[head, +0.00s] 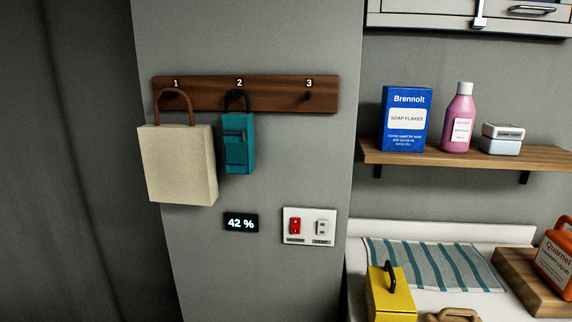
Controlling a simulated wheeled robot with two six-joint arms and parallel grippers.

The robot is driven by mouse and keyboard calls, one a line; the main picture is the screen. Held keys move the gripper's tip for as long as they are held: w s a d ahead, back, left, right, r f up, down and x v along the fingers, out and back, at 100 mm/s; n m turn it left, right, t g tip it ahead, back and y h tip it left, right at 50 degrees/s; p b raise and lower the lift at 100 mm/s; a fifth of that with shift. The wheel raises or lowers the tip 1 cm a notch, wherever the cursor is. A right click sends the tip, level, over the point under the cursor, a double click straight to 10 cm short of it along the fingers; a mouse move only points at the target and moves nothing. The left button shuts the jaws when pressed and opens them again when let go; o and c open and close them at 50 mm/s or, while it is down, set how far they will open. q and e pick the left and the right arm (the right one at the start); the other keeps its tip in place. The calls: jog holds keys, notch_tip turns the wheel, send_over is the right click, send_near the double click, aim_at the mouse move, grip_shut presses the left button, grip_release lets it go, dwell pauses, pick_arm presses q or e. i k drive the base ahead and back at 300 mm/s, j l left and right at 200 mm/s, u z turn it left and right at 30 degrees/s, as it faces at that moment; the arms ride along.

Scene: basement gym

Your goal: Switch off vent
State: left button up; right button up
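A white switch plate (309,241) is mounted on the grey wall, just right of a black display reading 42 % (240,223). The plate carries a red rocker switch (295,226) on the left and a white-grey rocker switch (322,228) on the right. A small label sits under each switch, but the lettering is too small to read surely. I cannot tell the position of either rocker. Neither of my grippers is in view.
Above the plate hangs a wooden hook rail (270,95) with a beige bag (178,165) on hook 1 and a teal bag (238,150) on hook 2. A yellow box (392,302) stands right of and below the plate. The wall directly before the switches is unobstructed.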

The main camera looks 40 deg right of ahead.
aim_at(322, 224)
jog(key=z, duration=1.4)
